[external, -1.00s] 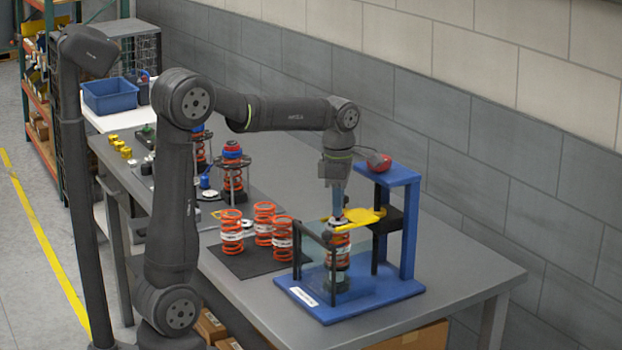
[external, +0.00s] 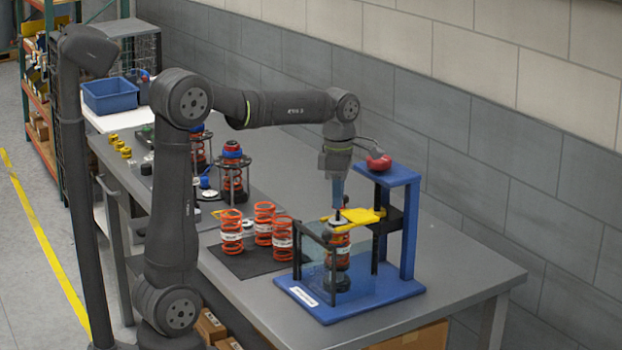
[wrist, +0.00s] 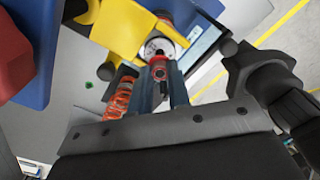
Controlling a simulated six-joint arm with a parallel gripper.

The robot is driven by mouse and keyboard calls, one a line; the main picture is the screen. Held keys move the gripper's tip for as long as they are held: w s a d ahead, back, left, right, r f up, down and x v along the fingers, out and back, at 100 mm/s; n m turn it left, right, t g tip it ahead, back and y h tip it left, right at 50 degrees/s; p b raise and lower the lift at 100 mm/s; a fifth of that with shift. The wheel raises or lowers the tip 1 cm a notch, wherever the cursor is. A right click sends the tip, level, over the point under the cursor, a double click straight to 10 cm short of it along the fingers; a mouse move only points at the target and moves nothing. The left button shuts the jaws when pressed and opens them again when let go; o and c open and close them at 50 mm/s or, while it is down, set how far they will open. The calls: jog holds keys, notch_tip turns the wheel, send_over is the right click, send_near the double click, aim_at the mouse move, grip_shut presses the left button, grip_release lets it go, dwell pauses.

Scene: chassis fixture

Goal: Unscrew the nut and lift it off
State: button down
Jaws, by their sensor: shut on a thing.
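My gripper (external: 338,210) points straight down over the blue fixture (external: 405,292), its fingers closed at the top of the orange spring assembly (external: 337,262). The nut sits between the fingertips and is mostly hidden in the external view. In the wrist view my gripper (wrist: 161,92) closes around a small dark and red piece (wrist: 159,72) in front of a pale round disc (wrist: 157,48); I cannot make out the nut's outline. The yellow forked plate (external: 357,217) lies around the top of the assembly and also shows in the wrist view (wrist: 122,28).
A clear guard (external: 352,282) with dark posts stands around the spring. The fixture's blue column (external: 410,235) rises close to the right, with a red knob (external: 379,163) on top. Several loose orange springs (external: 265,222) stand on a dark mat to the left. The bench's right end is clear.

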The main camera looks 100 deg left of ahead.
jog(key=shift+r, duration=0.1)
jog(key=shift+r, duration=1.25)
